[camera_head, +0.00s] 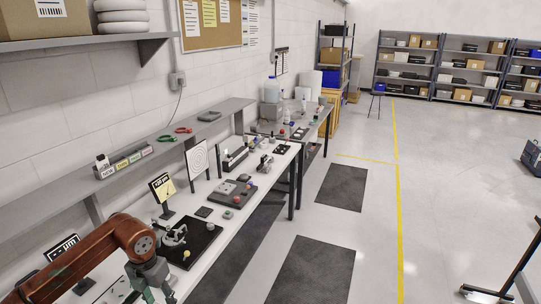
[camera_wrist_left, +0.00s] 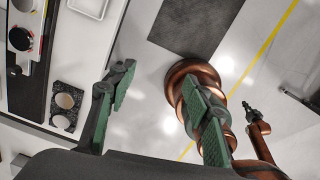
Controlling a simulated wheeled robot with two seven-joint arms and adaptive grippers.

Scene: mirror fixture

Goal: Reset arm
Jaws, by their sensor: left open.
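My left arm is copper-coloured and reaches in at the lower left of the head view. Its left gripper (camera_head: 152,287) points down near the front edge of the white bench. In the left wrist view the left gripper (camera_wrist_left: 158,76) has its two green-padded fingers wide apart, with nothing between them. The floor and a copper arm link of mine show behind the fingers. A small dark gripper on a copper arm, apparently my right gripper (camera_wrist_left: 251,111), shows at the right of the wrist view; its jaws are too small to read. It is not in the head view.
The white bench (camera_head: 225,222) runs along the wall, with a black board (camera_head: 205,250) carrying a round metal fixture (camera_head: 172,237) close to my left gripper. A small sign (camera_head: 161,187) stands behind it. A grey shelf (camera_head: 130,165) overhangs the bench.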

